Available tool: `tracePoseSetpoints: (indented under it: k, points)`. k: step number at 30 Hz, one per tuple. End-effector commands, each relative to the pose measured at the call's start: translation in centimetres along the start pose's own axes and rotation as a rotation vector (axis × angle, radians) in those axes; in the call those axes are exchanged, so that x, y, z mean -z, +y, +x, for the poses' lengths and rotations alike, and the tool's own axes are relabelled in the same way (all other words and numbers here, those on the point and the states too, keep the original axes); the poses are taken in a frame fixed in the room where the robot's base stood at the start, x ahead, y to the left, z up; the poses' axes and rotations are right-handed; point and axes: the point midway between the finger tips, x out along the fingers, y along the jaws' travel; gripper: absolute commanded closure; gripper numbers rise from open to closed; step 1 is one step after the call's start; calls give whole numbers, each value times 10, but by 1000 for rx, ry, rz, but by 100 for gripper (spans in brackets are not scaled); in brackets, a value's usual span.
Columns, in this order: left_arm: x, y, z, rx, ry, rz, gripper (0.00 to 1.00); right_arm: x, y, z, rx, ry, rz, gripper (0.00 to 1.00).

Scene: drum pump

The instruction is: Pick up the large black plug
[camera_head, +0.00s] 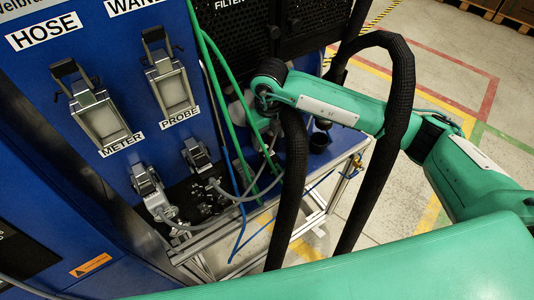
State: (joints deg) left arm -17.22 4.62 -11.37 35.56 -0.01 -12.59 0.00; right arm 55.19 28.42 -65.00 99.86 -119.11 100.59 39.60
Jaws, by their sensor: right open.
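My right arm reaches in from the right. Its gripper (267,106) is at the left end of the arm, above and to the left of the black piece and apart from it. The gripper is open and mostly hidden by the wrist and a black hose, and I see nothing held in it. My left gripper is not in view.
A blue panel (50,180) with METER (100,118) and PROBE (172,84) holders stands at left. Green hoses (222,85) and grey hoses run beside the bench. A thick black hose loops over my right arm. Open floor (450,60) lies to the right.

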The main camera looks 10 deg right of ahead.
Motion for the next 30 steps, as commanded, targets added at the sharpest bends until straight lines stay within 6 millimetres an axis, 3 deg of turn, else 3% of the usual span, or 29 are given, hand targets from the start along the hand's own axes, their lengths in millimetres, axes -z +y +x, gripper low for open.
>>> tracePoseSetpoints:
  k: [9, 16, 23, 30]
  points:
    - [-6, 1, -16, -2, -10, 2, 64, 1, 0, 59, 0, 5, 1, 38]
    - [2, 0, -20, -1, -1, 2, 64, 2, -1, 77, 1, 2, 0, 38]
    - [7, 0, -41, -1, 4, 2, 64, 6, -2, 104, -1, 5, 1, 38]
    - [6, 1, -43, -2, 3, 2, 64, 5, -2, 127, 0, 2, 0, 38]
